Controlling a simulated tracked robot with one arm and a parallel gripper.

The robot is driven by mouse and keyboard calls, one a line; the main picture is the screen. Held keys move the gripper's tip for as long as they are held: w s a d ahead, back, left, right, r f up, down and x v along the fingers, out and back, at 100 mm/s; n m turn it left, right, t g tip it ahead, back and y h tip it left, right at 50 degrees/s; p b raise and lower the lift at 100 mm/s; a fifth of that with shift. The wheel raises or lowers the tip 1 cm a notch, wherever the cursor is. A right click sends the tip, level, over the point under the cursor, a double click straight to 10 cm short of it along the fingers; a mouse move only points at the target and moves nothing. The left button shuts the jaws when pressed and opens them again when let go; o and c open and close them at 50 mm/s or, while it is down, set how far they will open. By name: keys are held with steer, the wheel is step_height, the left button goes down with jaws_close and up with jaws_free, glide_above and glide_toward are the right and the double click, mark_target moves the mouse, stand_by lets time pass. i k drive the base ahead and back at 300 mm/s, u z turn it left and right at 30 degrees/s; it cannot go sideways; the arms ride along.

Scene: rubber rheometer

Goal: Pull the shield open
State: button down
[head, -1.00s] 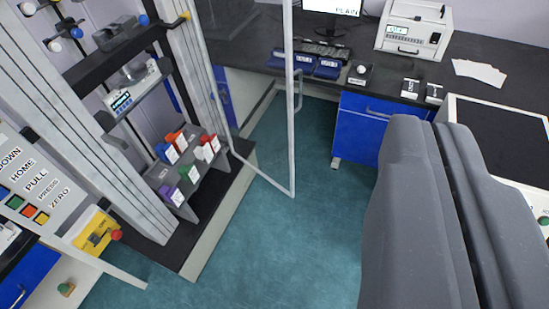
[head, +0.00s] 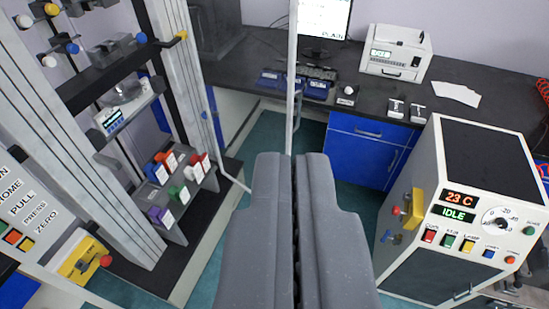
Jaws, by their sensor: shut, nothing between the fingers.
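The shield is a clear panel in a thin light-grey frame (head: 294,75), standing out from the right column of the tall test frame at left. Its upright outer bar runs down the middle of the picture. A short piece of its lower bar shows at left of my fingers; the lower outer corner is hidden behind them. My gripper (head: 289,157) is shut and empty, its two thick grey fingers pressed together at bottom centre. The fingertips overlap the upright bar; I cannot tell whether they touch it.
The test frame (head: 160,90) holds a rack (head: 200,192) of coloured blocks. A button panel (head: 25,205) and yellow switch box (head: 80,262) are at lower left. A white instrument (head: 460,215) reading IDLE stands close at right. A dark bench (head: 370,92) with blue drawers crosses the back.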

mark_target(293, 5)
steer(key=u, duration=0.05)
steer(key=i, duration=1)
steer(key=z, duration=0.05)
